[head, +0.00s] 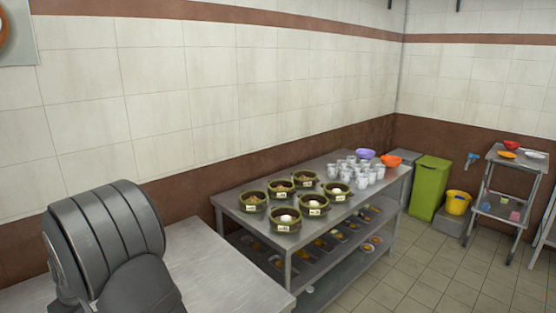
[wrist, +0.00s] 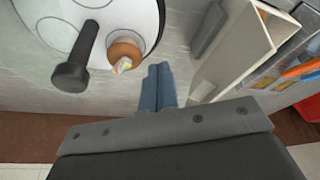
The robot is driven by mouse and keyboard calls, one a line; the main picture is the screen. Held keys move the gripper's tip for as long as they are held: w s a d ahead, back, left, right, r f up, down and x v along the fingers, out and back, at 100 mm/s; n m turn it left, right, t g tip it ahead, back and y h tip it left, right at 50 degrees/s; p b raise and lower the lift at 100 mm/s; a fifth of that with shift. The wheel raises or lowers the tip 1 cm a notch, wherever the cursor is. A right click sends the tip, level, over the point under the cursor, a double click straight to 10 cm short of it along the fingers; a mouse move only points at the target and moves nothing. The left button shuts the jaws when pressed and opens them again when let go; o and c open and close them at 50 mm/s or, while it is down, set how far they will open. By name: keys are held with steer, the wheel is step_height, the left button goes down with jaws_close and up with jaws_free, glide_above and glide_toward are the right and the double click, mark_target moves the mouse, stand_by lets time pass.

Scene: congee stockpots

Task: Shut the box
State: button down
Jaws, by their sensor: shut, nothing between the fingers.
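A cream, box-like thing (wrist: 233,62) with thin walls stands at the upper right of the wrist view. It looks open on the side I see, and a grey panel (wrist: 207,30) is beside it; I cannot tell whether that is its lid. My gripper (wrist: 159,70) has its two blue-grey fingers together, with nothing between them. The fingertips are left of the cream box, apart from it in the picture. The box does not show in the head view, and its far part is cut off in the wrist view.
A white round thing with a dark handle (wrist: 75,70) and a brown round piece (wrist: 124,52) lie left of the fingers. In the head view, a metal table (head: 215,262) stands in front, and a shelf table (head: 345,215) holds several green-rimmed pots and cups.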

steer(key=shift+s+a, duration=3.25)
steer(key=shift+a, duration=0.05)
steer(key=shift+r, duration=0.1)
step_height(320, 180, up, 7)
stand_by(0.4)
step_height(320, 180, down, 7)
steer(key=shift+f, duration=0.15)
steer(key=shift+w+d, duration=0.15)
steer(key=shift+d, duration=0.05)
stand_by(0.4)
